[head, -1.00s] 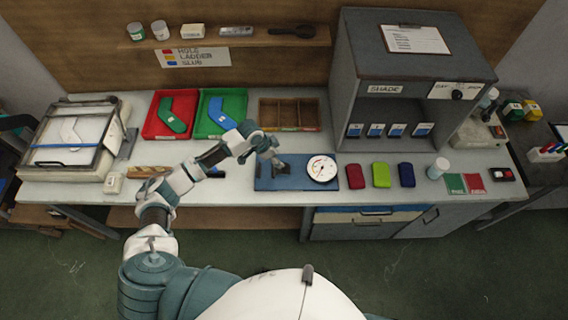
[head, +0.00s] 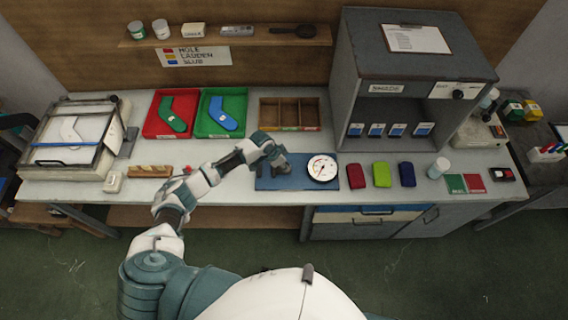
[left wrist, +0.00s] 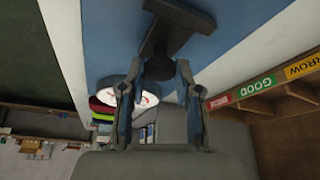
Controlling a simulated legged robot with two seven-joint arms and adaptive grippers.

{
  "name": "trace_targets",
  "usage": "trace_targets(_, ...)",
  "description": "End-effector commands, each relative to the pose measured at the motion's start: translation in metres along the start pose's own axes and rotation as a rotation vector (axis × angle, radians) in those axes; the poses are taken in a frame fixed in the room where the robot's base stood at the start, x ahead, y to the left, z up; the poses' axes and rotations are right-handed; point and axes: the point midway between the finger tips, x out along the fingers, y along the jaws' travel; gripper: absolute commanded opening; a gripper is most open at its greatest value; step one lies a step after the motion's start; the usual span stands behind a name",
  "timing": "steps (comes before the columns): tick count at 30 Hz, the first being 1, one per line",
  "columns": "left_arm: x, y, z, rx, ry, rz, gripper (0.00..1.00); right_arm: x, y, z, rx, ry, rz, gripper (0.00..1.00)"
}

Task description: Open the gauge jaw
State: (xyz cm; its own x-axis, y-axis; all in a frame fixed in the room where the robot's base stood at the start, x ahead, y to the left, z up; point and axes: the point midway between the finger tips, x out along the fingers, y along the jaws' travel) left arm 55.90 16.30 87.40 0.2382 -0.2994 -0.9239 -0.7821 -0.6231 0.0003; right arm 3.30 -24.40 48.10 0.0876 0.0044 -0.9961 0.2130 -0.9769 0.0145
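The gauge is a blue base plate (head: 265,183) at the bench's middle front, with a round white dial (head: 322,167) on its right. In the left wrist view the blue base (left wrist: 108,35) runs across the top, and the dial (left wrist: 146,97) is partly hidden behind a finger. The dark grey gauge jaw (left wrist: 182,27) has a stem and rounded end near my fingertips. My left gripper (head: 279,161) is over the jaw and mostly hides it in the head view. Its fingers (left wrist: 159,70) stand apart either side of the stem; contact is unclear. My right gripper is out of view.
Red (head: 356,176), green (head: 381,175) and dark blue (head: 406,175) blocks lie right of the gauge. A divided wooden tray (head: 290,101) stands behind it. Red (head: 153,130) and green (head: 205,131) sock trays are back left. A grey shade cabinet (head: 420,65) rises back right.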

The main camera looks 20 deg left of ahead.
Motion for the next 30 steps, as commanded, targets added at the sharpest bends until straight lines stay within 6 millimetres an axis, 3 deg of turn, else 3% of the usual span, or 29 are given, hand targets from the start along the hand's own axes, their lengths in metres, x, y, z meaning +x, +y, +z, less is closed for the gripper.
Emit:
trace_targets(7,0.002,0.002,-0.002,0.0,-0.002,0.001,0.0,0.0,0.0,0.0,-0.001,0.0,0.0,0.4)
trace_targets(17,0.021,0.021,-0.049,0.0,0.0,0.001,0.0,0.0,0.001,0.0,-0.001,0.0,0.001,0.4)
trace_targets(26,0.021,0.022,-0.05,0.0,-0.001,0.0,0.0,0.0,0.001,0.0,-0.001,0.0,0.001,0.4)
trace_targets(27,0.021,0.022,-0.05,0.0,-0.001,0.0,0.37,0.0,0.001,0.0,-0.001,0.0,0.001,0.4)
trace_targets(30,0.021,0.022,-0.05,0.0,-0.001,0.0,0.57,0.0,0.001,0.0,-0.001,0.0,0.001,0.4)
